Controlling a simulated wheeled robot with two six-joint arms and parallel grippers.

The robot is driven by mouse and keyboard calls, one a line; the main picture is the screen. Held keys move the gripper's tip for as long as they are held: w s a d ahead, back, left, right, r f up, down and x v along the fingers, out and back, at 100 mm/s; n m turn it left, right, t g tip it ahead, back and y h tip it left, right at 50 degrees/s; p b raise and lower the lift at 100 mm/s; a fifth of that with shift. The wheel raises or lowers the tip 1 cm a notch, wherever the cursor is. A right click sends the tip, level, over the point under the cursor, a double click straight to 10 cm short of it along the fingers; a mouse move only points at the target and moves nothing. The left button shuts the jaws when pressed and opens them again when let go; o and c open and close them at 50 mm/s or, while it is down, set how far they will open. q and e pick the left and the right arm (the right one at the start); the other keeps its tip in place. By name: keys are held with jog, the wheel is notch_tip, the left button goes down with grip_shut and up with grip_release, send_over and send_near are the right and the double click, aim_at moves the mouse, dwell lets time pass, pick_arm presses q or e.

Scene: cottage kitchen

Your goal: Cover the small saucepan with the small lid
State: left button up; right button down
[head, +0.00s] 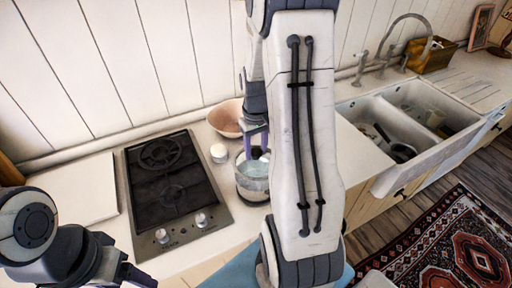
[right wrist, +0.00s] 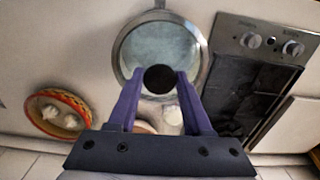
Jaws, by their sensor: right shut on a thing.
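The small saucepan (head: 252,190) is a round metal pan on the counter, right of the hob. In the right wrist view its rim (right wrist: 117,53) encircles the small lid (right wrist: 158,45), a pale glassy disc with a dark knob (right wrist: 160,79). My right gripper (head: 257,143) points down over the pan, shut on the lid's knob. The lid (head: 252,168) is at or just above the pan's rim; I cannot tell whether it rests there. My right arm hides part of the counter beside the pan. My left gripper (head: 138,277) is at the lower left, away from the pan, its fingers unclear.
A black hob (head: 168,185) is left of the pan. A pinkish bowl (head: 226,118) and a small white jar (head: 218,153) stand behind it. A red-and-yellow bowl (right wrist: 75,97) shows in the wrist view. A white board (head: 75,190) lies left; a double sink (head: 385,118) is right.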

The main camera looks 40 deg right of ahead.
aim_at(257, 159)
notch_tip(257, 159, down, 4)
jog(key=b, duration=0.3)
jog(key=shift+s+p, duration=0.15)
jog(key=shift+p, duration=0.15)
dwell(1.0)
jog(key=shift+f+b, duration=0.4)
jog(key=shift+f, duration=0.15)
dwell(0.3)
jog(key=c, duration=0.6)
grip_release()
jog(key=shift+r, duration=0.2)
notch_tip(257, 159, up, 11)
jog(key=p, duration=1)
jog(key=shift+f, duration=0.15)
